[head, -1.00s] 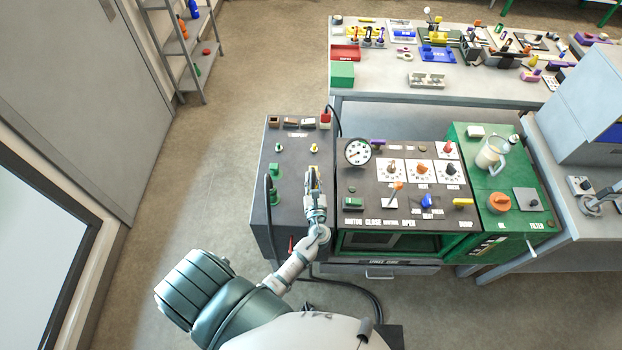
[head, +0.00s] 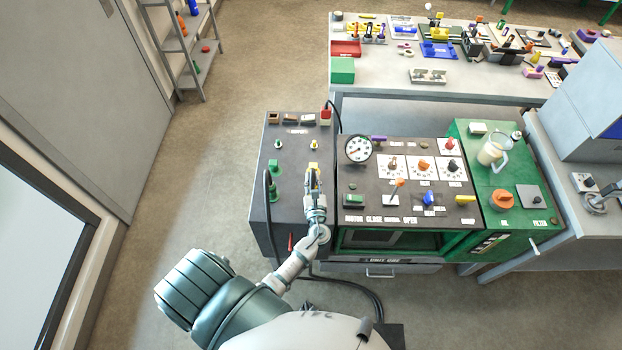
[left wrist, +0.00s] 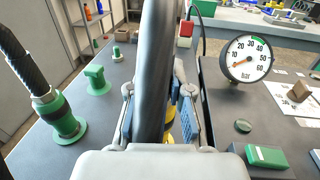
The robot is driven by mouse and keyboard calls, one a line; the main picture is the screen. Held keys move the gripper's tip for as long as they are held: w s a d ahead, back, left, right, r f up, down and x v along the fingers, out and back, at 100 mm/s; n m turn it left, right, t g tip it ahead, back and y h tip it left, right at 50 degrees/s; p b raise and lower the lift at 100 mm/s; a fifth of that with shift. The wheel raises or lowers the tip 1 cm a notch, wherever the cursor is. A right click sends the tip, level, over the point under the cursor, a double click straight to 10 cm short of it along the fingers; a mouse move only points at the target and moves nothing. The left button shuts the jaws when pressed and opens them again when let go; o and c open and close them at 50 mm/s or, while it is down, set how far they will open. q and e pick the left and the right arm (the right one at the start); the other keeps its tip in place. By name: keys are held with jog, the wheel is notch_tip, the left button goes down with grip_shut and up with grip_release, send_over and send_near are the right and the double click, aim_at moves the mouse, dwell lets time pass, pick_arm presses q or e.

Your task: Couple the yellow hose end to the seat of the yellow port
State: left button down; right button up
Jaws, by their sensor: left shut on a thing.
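My left gripper (head: 313,176) is over the left dark panel of the cart. It is shut on the yellow hose end (left wrist: 169,130), which shows only as a sliver between the fingers in the left wrist view. The black hose (left wrist: 157,70) rises from it and fills the middle of that view. Yellow also shows at the fingers in the head view. The seat of the yellow port is hidden by the gripper and hose, so I cannot tell whether the hose end touches it. My right gripper is not in view.
A green hose end (left wrist: 60,118) stands on the panel left of the gripper, with a green T-shaped fitting (left wrist: 97,78) behind it. A pressure gauge (head: 358,149) is to the right. Small fittings (head: 314,144) stand beyond the gripper. A red-and-white connector (head: 325,117) is at the panel's back corner.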

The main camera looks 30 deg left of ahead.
pick_arm(q)
jog(key=shift+f+b, duration=0.5)
jog(key=shift+f, duration=0.2)
jog(key=c, duration=1)
grip_release()
jog(key=v, duration=1.2)
jog(key=shift+s, duration=0.1)
jog(key=shift+a, duration=0.1)
